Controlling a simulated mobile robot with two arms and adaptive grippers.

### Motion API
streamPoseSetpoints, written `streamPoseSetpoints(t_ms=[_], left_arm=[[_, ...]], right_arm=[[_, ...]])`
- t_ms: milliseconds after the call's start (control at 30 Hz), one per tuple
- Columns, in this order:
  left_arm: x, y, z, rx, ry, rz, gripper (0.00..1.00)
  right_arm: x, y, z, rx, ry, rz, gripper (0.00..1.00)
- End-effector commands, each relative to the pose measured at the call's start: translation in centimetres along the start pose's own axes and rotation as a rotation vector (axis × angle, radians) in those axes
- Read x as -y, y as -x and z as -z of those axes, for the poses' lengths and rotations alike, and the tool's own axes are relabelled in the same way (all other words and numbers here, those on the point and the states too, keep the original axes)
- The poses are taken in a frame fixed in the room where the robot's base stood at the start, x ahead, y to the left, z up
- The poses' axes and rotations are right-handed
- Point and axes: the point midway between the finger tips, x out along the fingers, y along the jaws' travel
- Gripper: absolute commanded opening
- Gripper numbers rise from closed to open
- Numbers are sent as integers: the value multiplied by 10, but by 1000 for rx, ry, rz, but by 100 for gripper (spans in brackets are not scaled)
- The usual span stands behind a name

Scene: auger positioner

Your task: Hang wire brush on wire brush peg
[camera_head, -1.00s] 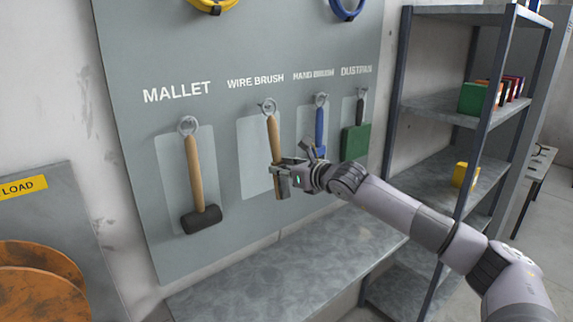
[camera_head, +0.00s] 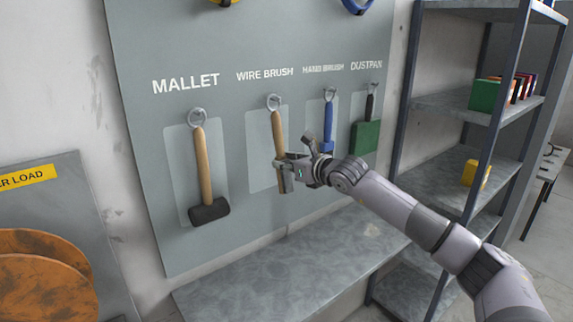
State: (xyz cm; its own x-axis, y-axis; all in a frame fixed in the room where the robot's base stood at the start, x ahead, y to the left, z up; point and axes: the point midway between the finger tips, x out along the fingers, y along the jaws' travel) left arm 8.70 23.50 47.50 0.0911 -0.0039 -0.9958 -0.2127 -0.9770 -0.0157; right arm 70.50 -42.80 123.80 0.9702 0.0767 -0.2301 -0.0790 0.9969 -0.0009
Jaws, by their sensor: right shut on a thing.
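The wire brush (camera_head: 277,131) has a wooden handle and stands nearly upright in front of the pale panel under the "WIRE BRUSH" label. The top of its handle is at the metal ring of the wire brush peg (camera_head: 273,102). I cannot tell whether the handle's loop is over the peg. My left gripper is not in view.
A mallet (camera_head: 204,170) hangs to the left, and a blue hand brush (camera_head: 327,128) and a green dustpan (camera_head: 366,137) hang to the right. A grey bench (camera_head: 300,260) runs below the board. A metal shelf (camera_head: 460,170) stands at right.

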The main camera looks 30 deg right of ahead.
Motion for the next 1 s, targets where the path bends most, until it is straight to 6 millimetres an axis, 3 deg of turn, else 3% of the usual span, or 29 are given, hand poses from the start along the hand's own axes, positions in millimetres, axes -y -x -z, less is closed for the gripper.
streamPoseSetpoints(t_ms=[333,367,400,700,1000], left_arm=[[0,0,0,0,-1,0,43],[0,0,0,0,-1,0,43],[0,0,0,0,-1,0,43],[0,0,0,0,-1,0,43],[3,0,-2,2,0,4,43]], right_arm=[[0,0,-1,2,0,0,0],[0,0,-1,2,0,0,30],[0,0,-1,2,0,0,32],[0,0,0,1,1,0,51],[0,1,1,-2,1,1,51]])
